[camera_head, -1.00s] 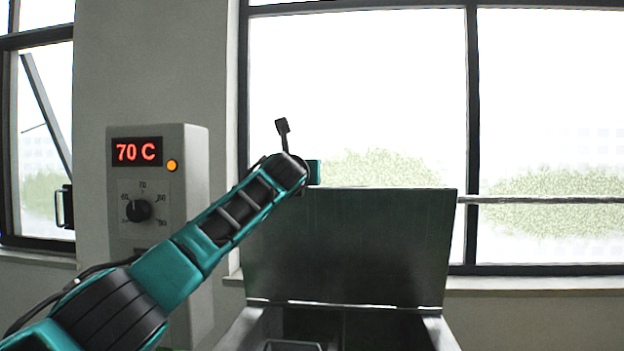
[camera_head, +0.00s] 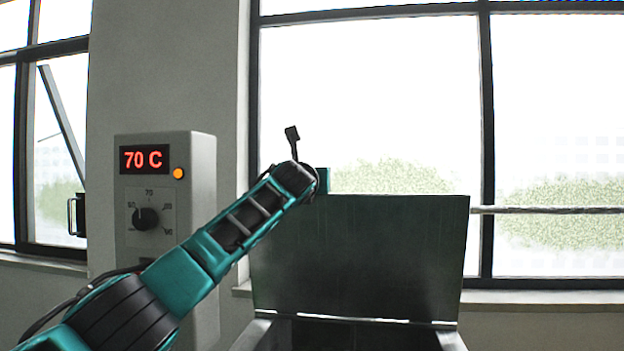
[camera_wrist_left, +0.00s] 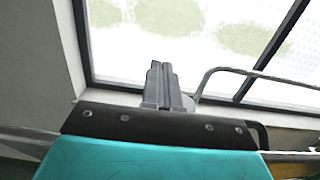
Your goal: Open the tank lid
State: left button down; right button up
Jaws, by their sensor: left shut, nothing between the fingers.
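The tank lid (camera_head: 360,255), a dark grey metal plate, stands raised and nearly upright at the back of the tank (camera_head: 452,340) in the head view. Only the top of the tank's walls and a dark strip of its opening show at the bottom edge. My left arm reaches in from the left, and its wrist is at the lid's upper left corner. In the head view the fingers of my left gripper are hidden. In the left wrist view my left gripper (camera_wrist_left: 161,68) is shut and empty, with its fingers together. My right gripper is not in view.
A grey control box (camera_head: 165,230) reading 70 C, with a dial and an orange lamp, stands left, behind my arm. Windows fill the back. A metal rail (camera_head: 545,210) runs right of the lid. A bent metal bar (camera_wrist_left: 245,73) shows right of the fingers in the wrist view.

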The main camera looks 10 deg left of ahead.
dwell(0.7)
pick_arm(q)
jog(key=s+b, duration=0.4)
jog(key=s, duration=0.9)
jog(key=shift+f, duration=0.25)
